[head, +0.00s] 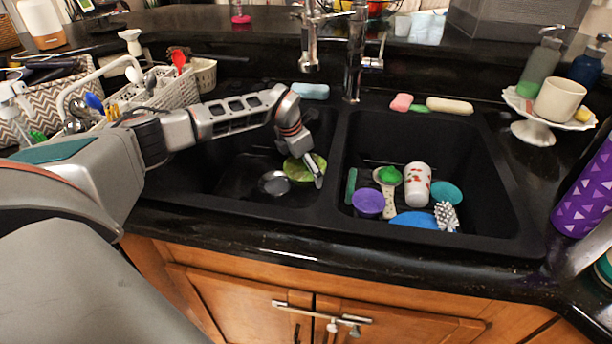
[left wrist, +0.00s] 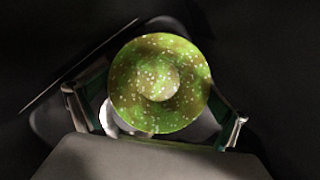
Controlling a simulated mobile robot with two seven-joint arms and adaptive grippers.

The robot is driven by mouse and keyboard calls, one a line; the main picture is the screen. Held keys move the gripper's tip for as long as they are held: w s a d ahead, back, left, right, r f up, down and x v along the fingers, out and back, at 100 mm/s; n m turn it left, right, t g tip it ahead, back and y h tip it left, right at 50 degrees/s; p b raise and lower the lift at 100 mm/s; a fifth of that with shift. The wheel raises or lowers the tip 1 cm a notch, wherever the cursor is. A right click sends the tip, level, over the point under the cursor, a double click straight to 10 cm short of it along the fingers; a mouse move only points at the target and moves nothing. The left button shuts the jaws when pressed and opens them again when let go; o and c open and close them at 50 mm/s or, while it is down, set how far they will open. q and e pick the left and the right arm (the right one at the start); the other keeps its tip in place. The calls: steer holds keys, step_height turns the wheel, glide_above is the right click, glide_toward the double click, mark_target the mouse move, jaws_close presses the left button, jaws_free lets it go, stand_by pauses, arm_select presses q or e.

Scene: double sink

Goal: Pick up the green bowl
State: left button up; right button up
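The green bowl (head: 297,170) lies in the left sink basin, partly hidden by my left gripper (head: 307,172). In the left wrist view the bowl (left wrist: 160,48) is a round, speckled green shape with a paler middle. My left gripper (left wrist: 155,104) is open there, with one finger on each side of the bowl. Small dark gaps seem to show between the fingers and the rim, so I see no firm hold. Only one finger shows clearly in the head view. My right gripper is not in view.
A round grey drain (head: 276,183) lies left of the bowl. The divider (head: 335,165) stands close on the right. The right basin holds a purple bowl (head: 368,203), a white cup (head: 417,184) and other items. The faucet (head: 354,55) rises behind.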

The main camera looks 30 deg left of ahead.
arm_select(q)
steer(key=c, duration=1.1)
steer(key=shift+s, duration=0.1)
